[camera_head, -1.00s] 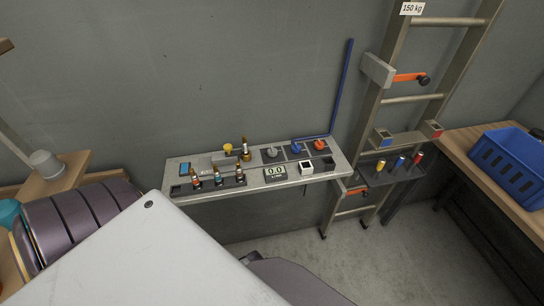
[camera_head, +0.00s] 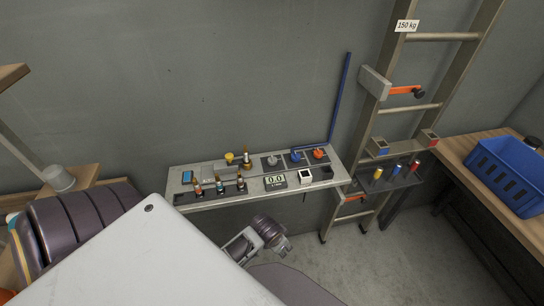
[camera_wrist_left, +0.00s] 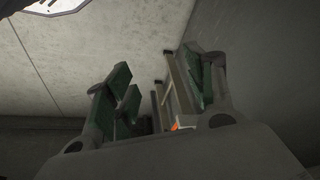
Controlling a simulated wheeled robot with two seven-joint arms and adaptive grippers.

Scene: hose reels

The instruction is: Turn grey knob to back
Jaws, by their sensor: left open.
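The grey knob (camera_head: 272,160) stands upright on a dark square plate on the wall-side panel (camera_head: 213,200), left of a blue knob (camera_head: 295,155) and a red-orange knob (camera_head: 319,153). Its pointing direction is too small to tell. My left gripper (camera_wrist_left: 158,78) shows in the left wrist view with its green-padded fingers apart and nothing between them. That view shows bare wall surfaces and part of the ladder, not the knob. In the head view, a grey and purple part of my arm (camera_head: 262,235) is below the panel's front edge.
The panel also holds several small levers (camera_head: 219,186), a yellow knob (camera_head: 229,157), a numeric display (camera_head: 275,182) and a white square (camera_head: 305,175). A ladder (camera_head: 383,90) and a blue crate (camera_head: 505,173) on a bench are to the right.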

